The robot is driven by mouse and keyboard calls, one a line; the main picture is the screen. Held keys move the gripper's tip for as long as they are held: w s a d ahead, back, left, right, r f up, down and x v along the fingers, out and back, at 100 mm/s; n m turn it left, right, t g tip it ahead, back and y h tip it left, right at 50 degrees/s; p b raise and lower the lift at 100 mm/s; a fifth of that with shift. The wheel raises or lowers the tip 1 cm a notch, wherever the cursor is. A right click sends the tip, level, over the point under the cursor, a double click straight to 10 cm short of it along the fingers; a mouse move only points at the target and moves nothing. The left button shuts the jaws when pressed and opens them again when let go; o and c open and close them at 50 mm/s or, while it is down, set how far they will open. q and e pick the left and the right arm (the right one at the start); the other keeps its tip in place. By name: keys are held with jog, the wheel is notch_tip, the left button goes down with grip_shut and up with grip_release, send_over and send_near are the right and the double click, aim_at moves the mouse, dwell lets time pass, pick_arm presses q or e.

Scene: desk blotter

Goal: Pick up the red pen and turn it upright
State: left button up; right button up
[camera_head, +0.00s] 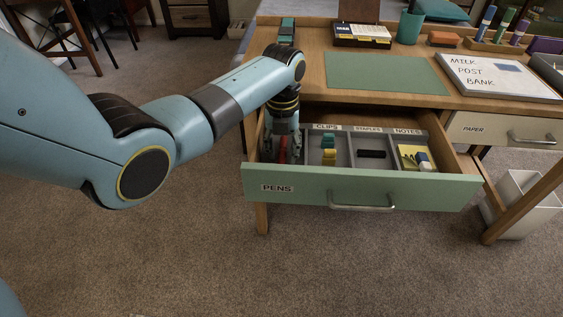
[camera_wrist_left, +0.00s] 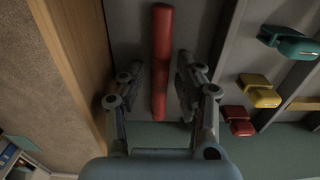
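The red pen (camera_wrist_left: 160,55) lies in the left compartment of the open green-fronted drawer, the one behind the PENS label. In the head view a short part of the red pen (camera_head: 283,150) shows below my left gripper (camera_head: 281,148). In the left wrist view my left gripper (camera_wrist_left: 158,85) is open, with one finger on each side of the pen and gaps between fingers and pen. The pen's lower end reaches toward the drawer front. My right gripper is in neither view.
The drawer front (camera_head: 400,187) and wooden side wall (camera_wrist_left: 75,50) bound the compartment. Teal, yellow and red clips (camera_wrist_left: 258,97) lie in the neighbouring compartment beyond a grey divider (camera_wrist_left: 225,50). The desk with its green blotter (camera_head: 385,73) stands behind the drawer.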

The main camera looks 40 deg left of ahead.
pick_arm(q)
grip_shut()
